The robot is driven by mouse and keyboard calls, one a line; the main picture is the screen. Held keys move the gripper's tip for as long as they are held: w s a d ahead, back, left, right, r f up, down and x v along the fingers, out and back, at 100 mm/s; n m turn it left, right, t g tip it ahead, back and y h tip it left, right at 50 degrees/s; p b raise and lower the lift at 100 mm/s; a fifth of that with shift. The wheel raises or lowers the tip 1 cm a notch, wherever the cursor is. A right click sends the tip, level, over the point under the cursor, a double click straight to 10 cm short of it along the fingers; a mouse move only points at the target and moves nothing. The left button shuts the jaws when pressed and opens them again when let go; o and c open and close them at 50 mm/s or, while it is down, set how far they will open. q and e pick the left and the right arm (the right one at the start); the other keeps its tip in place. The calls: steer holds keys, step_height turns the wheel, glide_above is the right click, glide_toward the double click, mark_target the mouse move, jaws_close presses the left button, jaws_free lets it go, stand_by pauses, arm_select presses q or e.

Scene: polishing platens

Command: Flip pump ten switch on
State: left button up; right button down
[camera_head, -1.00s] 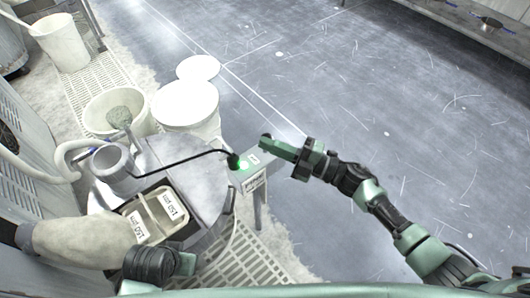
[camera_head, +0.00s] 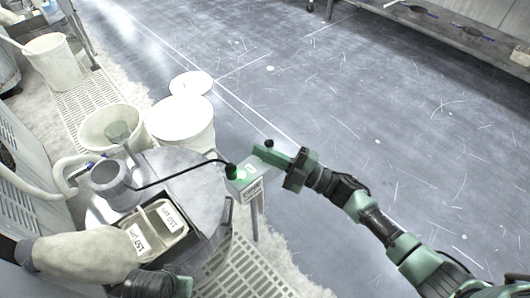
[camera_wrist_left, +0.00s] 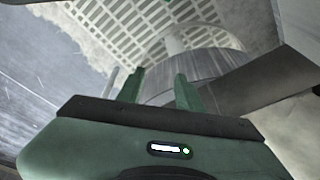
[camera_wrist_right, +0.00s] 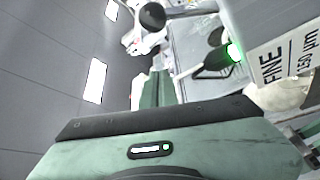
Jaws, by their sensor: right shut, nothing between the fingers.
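I cannot tell the switch's position or a pump number. My right gripper (camera_head: 262,152) is shut and empty, above and just right of the box.
A round metal drum (camera_head: 200,185) carries a grey cup (camera_head: 112,183) and a tray (camera_head: 160,222) marked 150 µm. White buckets (camera_head: 180,120) stand behind it. A black cable runs to the box. Open floor (camera_head: 370,130) lies to the right.

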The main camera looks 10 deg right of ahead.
arm_select(q)
steer(key=shift+w+r+b, duration=0.1)
steer(key=shift+r+b, duration=0.35)
steer(key=shift+r, duration=0.25)
arm_select(e)
steer(key=v, duration=1)
steer(key=shift+f, duration=0.35)
steer(key=shift+a, duration=0.2)
